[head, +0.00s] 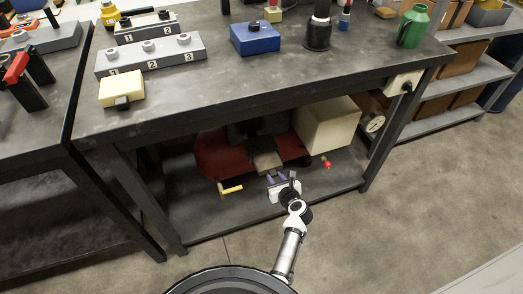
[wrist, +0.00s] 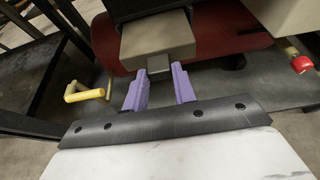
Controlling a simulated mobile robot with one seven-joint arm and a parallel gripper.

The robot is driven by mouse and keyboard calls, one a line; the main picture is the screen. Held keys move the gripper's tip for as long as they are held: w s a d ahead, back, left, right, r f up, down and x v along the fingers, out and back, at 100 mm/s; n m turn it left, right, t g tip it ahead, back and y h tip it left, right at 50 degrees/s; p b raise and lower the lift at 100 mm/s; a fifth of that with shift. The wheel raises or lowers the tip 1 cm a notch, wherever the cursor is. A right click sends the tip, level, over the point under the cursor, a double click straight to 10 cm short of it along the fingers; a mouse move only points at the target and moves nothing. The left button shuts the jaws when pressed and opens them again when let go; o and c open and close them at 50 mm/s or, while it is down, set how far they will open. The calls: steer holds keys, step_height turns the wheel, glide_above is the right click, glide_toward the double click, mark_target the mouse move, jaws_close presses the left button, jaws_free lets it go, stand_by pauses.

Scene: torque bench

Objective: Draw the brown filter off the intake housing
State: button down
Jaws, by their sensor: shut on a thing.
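The brown filter (head: 265,160) is a tan-brown block on the lower shelf, at the front of the dark intake housing (head: 243,132). In the wrist view the filter (wrist: 154,35) sticks out toward me from under the dark housing (wrist: 145,9), with a narrower tab at its near end. My gripper (head: 277,178) reaches in below the bench top. Its purple fingers (wrist: 158,72) are shut on the filter's tab, one on each side. The filter's far end is hidden by the housing, so I cannot tell how deep it sits.
A red tank (head: 212,158) lies behind the filter. A cream box (head: 327,125) stands to the right, with a red knob (head: 326,163) near it. A yellow handle (head: 231,188) is at the left. The bench top (head: 215,88) overhangs the shelf, and floor is clear in front.

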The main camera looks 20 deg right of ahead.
steer(key=shift+s+d+p, duration=0.1)
steer(key=shift+s+p, duration=0.85)
steer(key=shift+s, duration=1.95)
steer(key=shift+s, duration=0.1)
